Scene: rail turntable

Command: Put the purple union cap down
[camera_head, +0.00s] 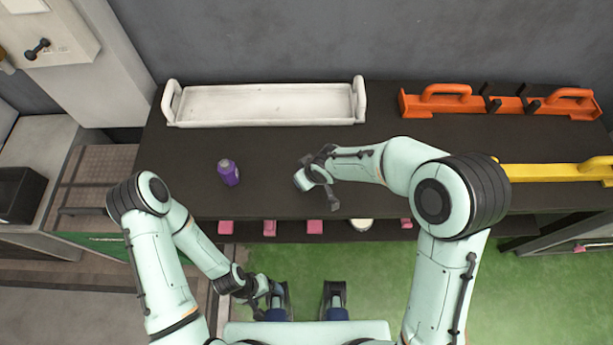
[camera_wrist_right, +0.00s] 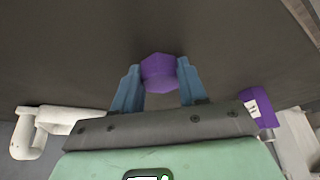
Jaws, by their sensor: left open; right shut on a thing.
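The purple union cap (camera_wrist_right: 158,72) is a small faceted purple piece between the two blue fingers of my right gripper (camera_wrist_right: 157,85) in the right wrist view. The fingers are shut on its sides. In the head view my right gripper (camera_head: 303,180) is over the front middle of the dark table (camera_head: 270,150), and the hand hides the cap. I cannot tell whether the cap touches the tabletop. My left gripper (camera_head: 270,292) is open, low in front of the table and away from the cap.
A purple container (camera_head: 228,172) stands on the table left of my right gripper; it also shows in the right wrist view (camera_wrist_right: 262,108). A white tray (camera_head: 265,104) is at the back. An orange rack (camera_head: 500,104) and yellow piece (camera_head: 545,172) are at right. Tabletop between container and gripper is clear.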

